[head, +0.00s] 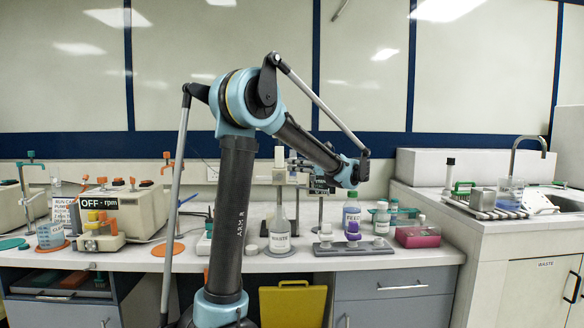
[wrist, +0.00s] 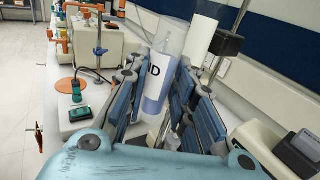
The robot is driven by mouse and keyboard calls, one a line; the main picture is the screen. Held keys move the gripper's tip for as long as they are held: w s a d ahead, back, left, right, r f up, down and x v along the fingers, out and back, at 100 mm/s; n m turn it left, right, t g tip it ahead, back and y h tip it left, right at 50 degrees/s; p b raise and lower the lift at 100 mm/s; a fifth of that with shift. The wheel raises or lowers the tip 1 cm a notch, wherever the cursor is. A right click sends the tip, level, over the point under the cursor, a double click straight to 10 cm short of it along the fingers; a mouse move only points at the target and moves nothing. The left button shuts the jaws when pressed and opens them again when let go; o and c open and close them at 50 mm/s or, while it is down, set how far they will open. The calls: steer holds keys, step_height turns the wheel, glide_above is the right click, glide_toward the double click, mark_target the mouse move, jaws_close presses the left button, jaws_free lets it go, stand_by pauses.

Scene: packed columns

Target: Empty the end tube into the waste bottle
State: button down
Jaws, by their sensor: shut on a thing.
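In the wrist view my gripper (wrist: 166,108) is shut on a clear tube (wrist: 178,42) between its blue fingers. In the head view my wrist is above the bench, right of the waste bottle; the fingers and tube are not clear there. The waste bottle (head: 280,236) is clear, narrow-necked and labelled WASTE, standing upright on the bench. I cannot make it out in the wrist view.
A FEED bottle (head: 352,218) stands right of the waste bottle, near a grey rack (head: 355,249), small bottles and a pink box (head: 417,237). A stand with a white block is behind the waste bottle. A pump (head: 120,208) stands left; a sink is at right.

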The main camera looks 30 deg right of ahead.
steer(key=shift+w+a, duration=0.1)
stand_by(0.3)
steer(key=a, duration=0.1)
steer(key=s+a+n, duration=0.1)
steer(key=a+f, duration=0.1)
steer(key=shift+s+n, duration=0.35)
steer(key=shift+n, duration=0.05)
steer(key=shift+a, duration=0.1)
steer(key=shift+s+a+f+n, duration=0.15)
steer(key=shift+a+f+n, duration=0.05)
steer(key=shift+a+n, duration=0.1)
